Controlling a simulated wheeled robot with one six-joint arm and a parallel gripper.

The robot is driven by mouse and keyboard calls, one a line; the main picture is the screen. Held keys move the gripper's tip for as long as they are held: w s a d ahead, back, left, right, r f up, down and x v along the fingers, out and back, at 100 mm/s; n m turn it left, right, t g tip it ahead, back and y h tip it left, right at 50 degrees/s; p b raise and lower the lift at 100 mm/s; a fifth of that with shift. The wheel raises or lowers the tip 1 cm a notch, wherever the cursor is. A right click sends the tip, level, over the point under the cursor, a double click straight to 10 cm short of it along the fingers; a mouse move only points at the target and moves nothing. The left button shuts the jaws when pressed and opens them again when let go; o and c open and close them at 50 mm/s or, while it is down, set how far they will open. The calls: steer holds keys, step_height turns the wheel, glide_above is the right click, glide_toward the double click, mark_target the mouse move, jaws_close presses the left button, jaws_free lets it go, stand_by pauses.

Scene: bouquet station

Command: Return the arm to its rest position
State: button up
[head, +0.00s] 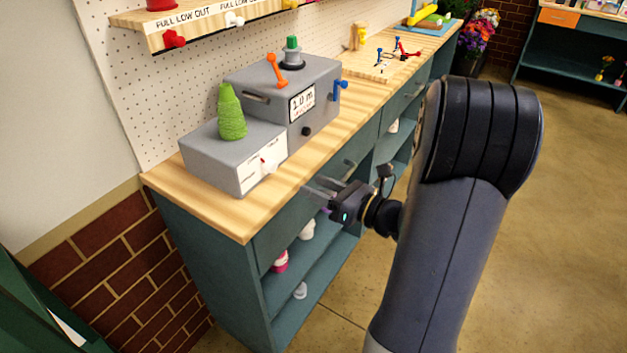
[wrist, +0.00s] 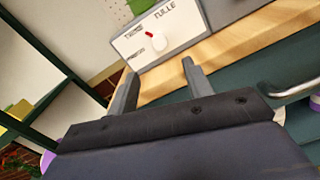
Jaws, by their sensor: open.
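My gripper (head: 318,191) is in front of the workbench's near side, close to the bench edge. In the wrist view my gripper (wrist: 155,85) shows two fingers spread apart with nothing between them. Beyond the fingertips is a white dial panel (wrist: 150,35) with a red-and-white knob, on the grey machine. My dark arm fills the right of the head view and hides part of the bench front and floor.
The wooden benchtop (head: 228,215) holds a grey machine (head: 328,80) with a green cone of twine (head: 231,115) on its lower block. A metal drawer handle (wrist: 292,88) is near my gripper on the right. Shelves below hold small pots. Floor (head: 570,200) at right is clear.

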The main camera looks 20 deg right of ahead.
mark_target(274, 168)
steer(key=shift+w+a, duration=0.1)
steer(key=x, duration=0.9)
steer(key=shift+w+a+p, duration=0.25)
steer(key=shift+w+p, duration=0.05)
steer(key=shift+p, duration=0.05)
steer(key=shift+w+a, duration=0.2)
steer(key=shift+w, duration=0.15)
steer(key=shift+s+d, duration=0.1)
